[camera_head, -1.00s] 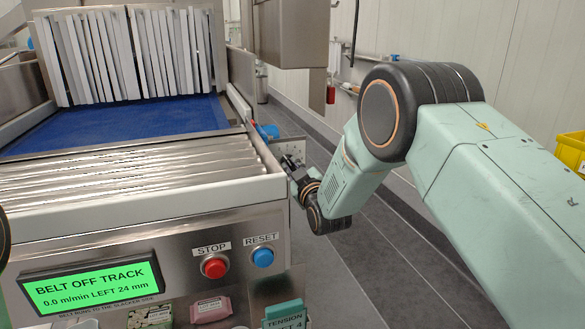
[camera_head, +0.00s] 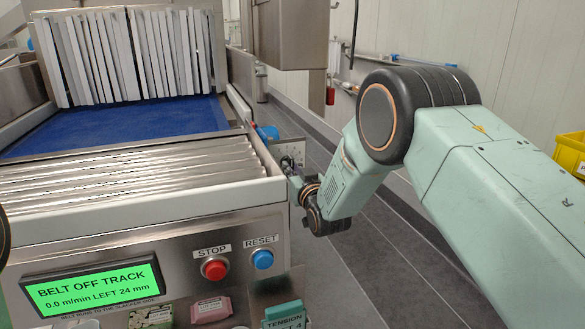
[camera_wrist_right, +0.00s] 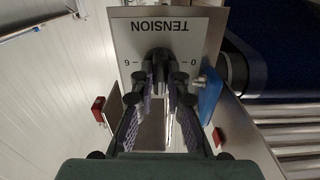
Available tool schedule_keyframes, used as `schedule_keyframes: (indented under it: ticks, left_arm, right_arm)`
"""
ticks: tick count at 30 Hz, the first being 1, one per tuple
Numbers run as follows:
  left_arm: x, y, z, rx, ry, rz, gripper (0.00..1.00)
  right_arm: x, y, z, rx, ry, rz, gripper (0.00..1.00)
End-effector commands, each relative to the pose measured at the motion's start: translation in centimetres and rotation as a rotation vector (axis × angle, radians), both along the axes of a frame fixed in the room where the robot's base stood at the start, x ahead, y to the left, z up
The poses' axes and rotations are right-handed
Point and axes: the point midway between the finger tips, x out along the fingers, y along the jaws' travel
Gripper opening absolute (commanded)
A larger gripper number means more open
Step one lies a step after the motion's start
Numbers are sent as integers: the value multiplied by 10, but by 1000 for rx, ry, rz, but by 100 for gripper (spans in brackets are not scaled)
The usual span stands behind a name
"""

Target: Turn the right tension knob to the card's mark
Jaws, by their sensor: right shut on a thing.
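The tension plate (camera_wrist_right: 133,38) fills the upper middle of the right wrist view, its word TENSION upside down. It also shows side-on in the head view (camera_head: 291,150), at the right side of the machine. The dark tension knob (camera_wrist_right: 158,55) sits on it, mostly hidden by my fingers, and I cannot read its pointer. My right gripper (camera_wrist_right: 160,80) is shut on the knob; in the head view (camera_head: 294,176) it is small and partly hidden. A teal card (camera_head: 284,313) reading TENSION and LEFT 4 stands at the bottom edge, cut off. My left gripper is out of view.
The green display (camera_head: 92,288) reads BELT OFF TRACK, 0.0 m/min LEFT 24 mm. A red STOP button (camera_head: 215,268) and blue RESET button (camera_head: 262,259) are on the front panel. A blue part (camera_wrist_right: 210,95) stands close right of my fingers. The floor beside the machine is clear.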

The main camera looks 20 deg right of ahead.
Motion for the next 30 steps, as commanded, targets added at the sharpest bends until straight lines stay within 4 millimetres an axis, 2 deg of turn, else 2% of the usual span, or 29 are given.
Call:
schedule_keyframes:
  ticks: [6,15,30]
  left_arm:
    - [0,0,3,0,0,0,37]
    - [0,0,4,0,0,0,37]
    - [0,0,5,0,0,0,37]
  right_arm:
    - [1,0,2,190,2,0,0]
    - [1,0,3,386,8,1,0]
    - [1,0,3,497,11,1,0]
